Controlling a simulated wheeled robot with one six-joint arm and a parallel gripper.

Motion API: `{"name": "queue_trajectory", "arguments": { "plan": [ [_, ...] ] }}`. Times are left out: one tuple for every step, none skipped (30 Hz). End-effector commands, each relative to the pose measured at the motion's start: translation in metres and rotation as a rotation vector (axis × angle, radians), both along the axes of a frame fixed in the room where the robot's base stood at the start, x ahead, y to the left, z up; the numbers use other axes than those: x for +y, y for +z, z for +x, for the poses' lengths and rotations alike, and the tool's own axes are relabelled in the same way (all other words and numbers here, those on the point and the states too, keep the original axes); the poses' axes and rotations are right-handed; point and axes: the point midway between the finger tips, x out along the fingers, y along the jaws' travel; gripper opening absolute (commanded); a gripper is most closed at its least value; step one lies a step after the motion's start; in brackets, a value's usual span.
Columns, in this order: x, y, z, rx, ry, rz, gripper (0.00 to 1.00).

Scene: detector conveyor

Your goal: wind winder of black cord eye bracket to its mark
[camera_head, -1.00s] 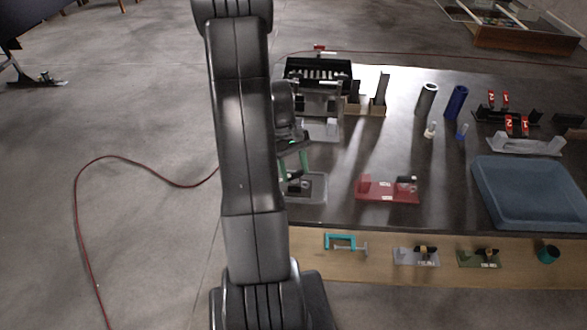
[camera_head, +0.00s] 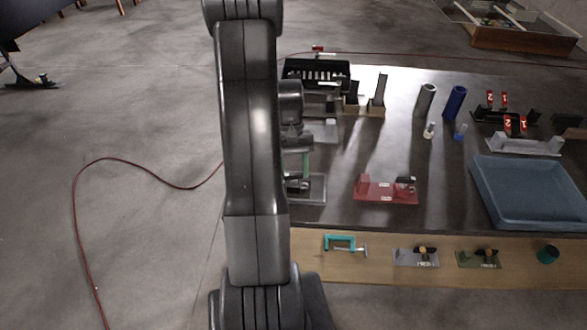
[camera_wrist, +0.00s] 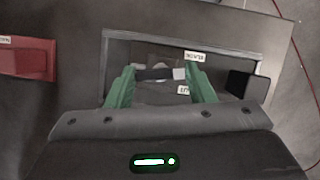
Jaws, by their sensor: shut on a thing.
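The bracket (camera_head: 318,190), a grey base with dark parts, sits at the dark table's left front, partly hidden by my arm. In the wrist view its pale-rimmed base (camera_wrist: 225,47) carries two small white labels and a black block (camera_wrist: 246,85). My gripper (camera_wrist: 159,82) reaches down over it with green fingers. The fingers are shut on the winder (camera_wrist: 156,74), a small bar with a dark middle and a pale right end. In the head view one green finger of my gripper (camera_head: 305,166) shows. I cannot make out the cord or the mark.
A red bracket (camera_head: 372,194) stands to the right, and its edge shows in the wrist view (camera_wrist: 22,62). A black rack (camera_head: 316,70) and grey fixtures stand behind. A blue tray (camera_head: 530,215) is far right. A teal clamp (camera_head: 345,239) lies on the wooden strip in front.

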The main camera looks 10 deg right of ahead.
Motion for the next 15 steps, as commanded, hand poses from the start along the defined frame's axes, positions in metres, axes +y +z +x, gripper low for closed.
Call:
{"name": "queue_trajectory", "arguments": {
  "plan": [
    [0.0002,-0.0001,-0.0003,0.001,0.000,0.000,0.26],
    [0.0002,-0.0001,-0.0003,0.001,0.000,0.000,0.26],
    [0.0003,-0.0001,-0.0003,0.001,0.001,0.000,0.26],
    [0.0003,-0.0001,-0.0003,0.001,0.001,0.000,0.26],
    [0.0003,-0.0001,-0.0003,0.001,0.001,0.000,0.26],
    [0.0003,-0.0001,-0.0003,0.001,0.001,0.000,0.55],
    [0.0003,-0.0001,-0.0003,0.001,0.001,0.000,0.60],
    [0.0002,-0.0001,-0.0003,0.001,0.001,0.000,0.66],
    [0.0002,-0.0001,-0.0003,0.001,0.001,0.000,0.71],
    [0.0002,-0.0001,-0.0003,0.001,0.001,0.000,0.71],
    [0.0002,-0.0001,-0.0003,0.001,0.001,0.000,0.71],
    [0.0002,-0.0001,-0.0003,0.001,0.001,0.000,0.71],
    [0.0002,0.0000,-0.0002,0.001,0.001,0.000,0.71],
    [0.0002,0.0000,-0.0002,0.001,0.001,0.000,0.71],
    [0.0001,-0.0001,-0.0001,0.000,0.001,0.000,0.71]
  ]
}}
